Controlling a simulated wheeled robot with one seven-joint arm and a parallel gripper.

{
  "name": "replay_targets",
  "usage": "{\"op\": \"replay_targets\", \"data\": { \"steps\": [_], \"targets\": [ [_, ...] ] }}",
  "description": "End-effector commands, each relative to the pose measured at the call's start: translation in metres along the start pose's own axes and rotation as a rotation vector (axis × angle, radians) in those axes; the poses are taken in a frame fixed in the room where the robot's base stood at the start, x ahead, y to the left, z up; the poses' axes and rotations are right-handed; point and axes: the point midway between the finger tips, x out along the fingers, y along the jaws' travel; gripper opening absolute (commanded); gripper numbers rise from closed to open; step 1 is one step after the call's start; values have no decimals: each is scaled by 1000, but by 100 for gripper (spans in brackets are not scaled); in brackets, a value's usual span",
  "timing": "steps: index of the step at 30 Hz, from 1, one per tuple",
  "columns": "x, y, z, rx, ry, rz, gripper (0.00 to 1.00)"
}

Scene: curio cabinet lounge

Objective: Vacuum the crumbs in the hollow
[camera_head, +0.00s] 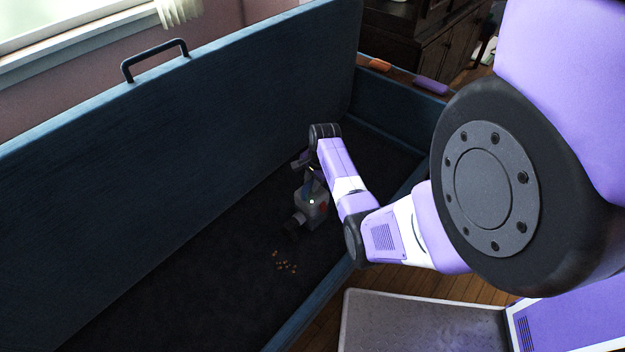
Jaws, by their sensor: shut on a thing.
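The hollow (170,300) is the dark inside of a long blue box with its lid raised. A small cluster of tan crumbs (284,265) lies on its floor near the middle. My gripper (311,176) reaches down into the hollow and is shut on the vacuum's upper part. The fingers are small and partly hidden by my arm. The nozzle points toward the lower left, apart from the crumbs. I cannot tell whether the vacuum touches the floor.
The raised blue lid (190,130) with a black handle (155,60) stands along the back. A dark wooden cabinet (440,40) stands beyond. The hollow's lower left is clear.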

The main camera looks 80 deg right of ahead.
Motion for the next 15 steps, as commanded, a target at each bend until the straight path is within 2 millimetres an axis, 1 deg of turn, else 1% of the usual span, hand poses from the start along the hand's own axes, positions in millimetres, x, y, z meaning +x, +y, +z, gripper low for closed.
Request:
{"op": "replay_targets", "data": {
  "steps": [1, 8, 15],
  "targets": [
    [-5, 0, 1, 0, 1, -3, 0],
    [-7, 9, 9, -1, 2, -4, 0],
    [-12, 26, 26, -1, 1, -3, 0]
  ]
}}
